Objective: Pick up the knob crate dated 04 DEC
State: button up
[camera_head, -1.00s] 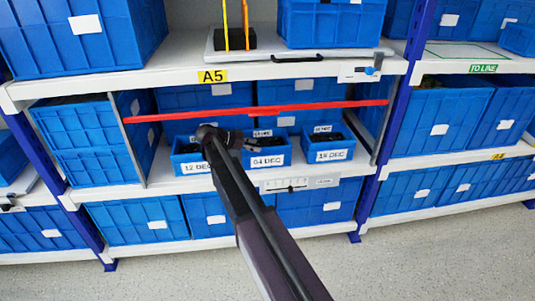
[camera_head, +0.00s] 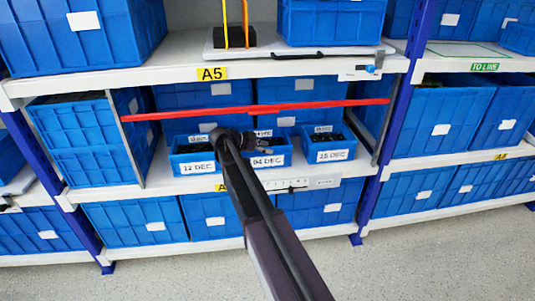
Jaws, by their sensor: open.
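The small blue knob crate labelled 04 DEC (camera_head: 281,159) stands on the middle shelf, between the crate labelled 12 DEC (camera_head: 190,155) and the crate labelled 15 DEC (camera_head: 330,145). Dark contents show inside the crates. My gripper (camera_head: 262,147) is at the 04 DEC crate, in front of its left part, and my arm covers the crate's left end and some of its label. The jaws are open; the fingertips are small and dark, and I cannot tell whether they touch the crate.
A red bar (camera_head: 270,109) runs across the bay above the small crates. Larger blue crates (camera_head: 205,95) stand behind it. The upper shelf edge (camera_head: 150,77) marked A5 overhangs. A metal divider (camera_head: 125,140) stands left, and a blue post (camera_head: 395,120) right.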

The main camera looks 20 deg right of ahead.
jog(key=shift+d+f, duration=0.2)
jog(key=shift+d, duration=0.1)
dwell(0.4)
